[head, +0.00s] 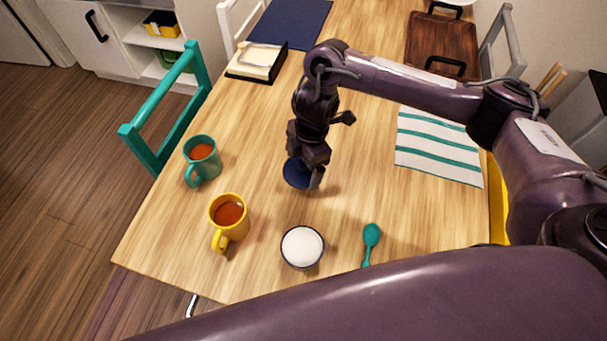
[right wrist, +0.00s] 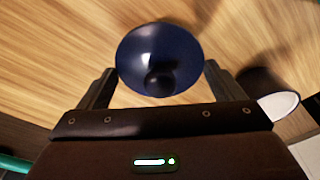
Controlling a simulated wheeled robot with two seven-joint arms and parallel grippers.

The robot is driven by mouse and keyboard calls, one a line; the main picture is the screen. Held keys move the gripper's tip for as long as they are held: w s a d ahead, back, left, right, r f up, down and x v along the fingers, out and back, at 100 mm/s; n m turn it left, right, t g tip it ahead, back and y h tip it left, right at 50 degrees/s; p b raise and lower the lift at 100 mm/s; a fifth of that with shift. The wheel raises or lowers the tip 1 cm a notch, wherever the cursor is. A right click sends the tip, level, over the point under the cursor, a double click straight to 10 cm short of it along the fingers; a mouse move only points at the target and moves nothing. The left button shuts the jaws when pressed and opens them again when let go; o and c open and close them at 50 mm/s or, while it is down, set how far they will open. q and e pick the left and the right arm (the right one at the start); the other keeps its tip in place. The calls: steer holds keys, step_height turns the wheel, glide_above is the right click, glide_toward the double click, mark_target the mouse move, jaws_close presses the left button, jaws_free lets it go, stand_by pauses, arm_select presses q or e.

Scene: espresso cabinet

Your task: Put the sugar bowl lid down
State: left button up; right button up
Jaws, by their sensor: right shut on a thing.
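The sugar bowl lid (head: 295,174) is a dark blue disc over the wooden table, beyond the bowl. In the right wrist view the lid (right wrist: 165,52) sits between the two fingers, its round knob facing the camera. My right gripper (head: 306,174) is shut on the lid by its rim and points down. I cannot tell whether the lid touches the table. The sugar bowl (head: 302,247) stands uncovered near the front edge, full of white sugar; it also shows at the right of the right wrist view (right wrist: 268,92). My left gripper is out of view.
A yellow mug (head: 229,222) and a teal mug (head: 202,160) stand left of the lid. A teal spoon (head: 371,237) lies right of the bowl. A striped cloth (head: 437,145) lies at the right.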

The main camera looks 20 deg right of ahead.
mark_target(303, 174)
steer(key=shift+f, duration=0.35)
step_height(303, 174, down, 3)
steer(key=shift+r+b, duration=0.2)
steer(key=shift+b, duration=0.45)
steer(key=shift+f, duration=0.5)
steer(key=shift+f, duration=0.1)
steer(key=o, duration=0.8)
steer(key=shift+c, duration=0.2)
